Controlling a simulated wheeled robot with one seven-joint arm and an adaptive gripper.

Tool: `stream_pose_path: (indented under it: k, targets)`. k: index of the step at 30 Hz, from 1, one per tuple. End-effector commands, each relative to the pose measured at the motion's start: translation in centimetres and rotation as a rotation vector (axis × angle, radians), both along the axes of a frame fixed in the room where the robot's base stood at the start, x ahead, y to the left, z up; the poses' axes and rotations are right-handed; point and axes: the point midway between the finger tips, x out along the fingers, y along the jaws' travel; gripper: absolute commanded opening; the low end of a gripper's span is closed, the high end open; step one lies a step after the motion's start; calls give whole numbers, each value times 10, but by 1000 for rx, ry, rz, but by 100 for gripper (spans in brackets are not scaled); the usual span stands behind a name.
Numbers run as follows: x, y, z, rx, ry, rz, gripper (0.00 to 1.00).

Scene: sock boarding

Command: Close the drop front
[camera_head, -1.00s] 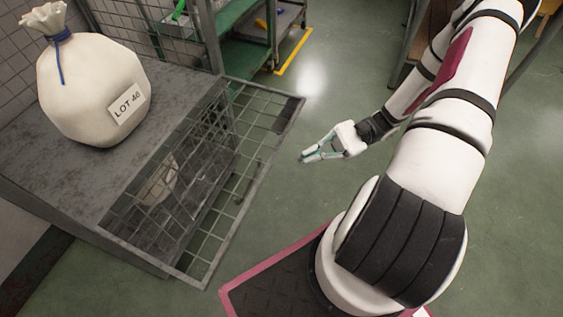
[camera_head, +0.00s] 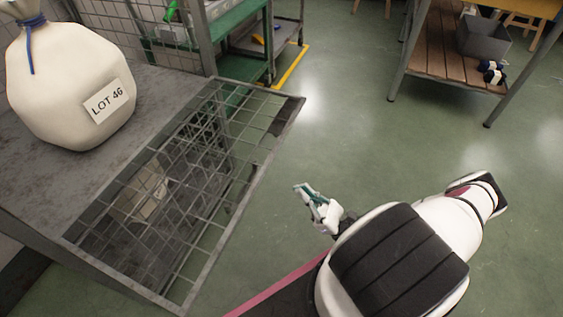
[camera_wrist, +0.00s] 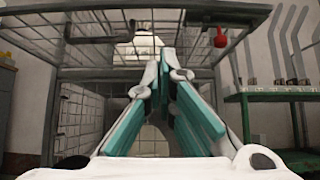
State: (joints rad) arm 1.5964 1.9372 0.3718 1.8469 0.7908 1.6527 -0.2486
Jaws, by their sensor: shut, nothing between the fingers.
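The drop front appears to be a wire mesh panel (camera_head: 222,172) with a grey frame. It sticks out from the front of a grey cage, and the cage interior shows through and below it in the head view. In the wrist view the panel (camera_wrist: 100,17) runs roughly level across the top, with a red fitting (camera_wrist: 220,38) hanging near its right end. My gripper (camera_head: 302,188) has teal finger pads and is shut and empty. It is right of the panel's outer edge, apart from it. In the wrist view my gripper (camera_wrist: 167,52) points at the cage opening under the panel.
A cream sack (camera_head: 70,85) labelled LOT 46 stands on the cage's grey top (camera_head: 165,88). A pale object (camera_head: 140,205) lies inside the cage. A green rack (camera_head: 240,45) stands behind, and a wooden-shelved table (camera_head: 440,55) at upper right. Green floor between is clear.

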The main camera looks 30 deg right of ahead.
Motion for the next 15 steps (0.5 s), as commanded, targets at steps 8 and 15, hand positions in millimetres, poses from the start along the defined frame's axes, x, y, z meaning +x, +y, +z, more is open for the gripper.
stream_pose_path:
  k: [8, 15]
  targets:
    - [27, 20, 35, 1, -2, 4, 0]
    - [53, 39, 67, 0, -1, 5, 0]
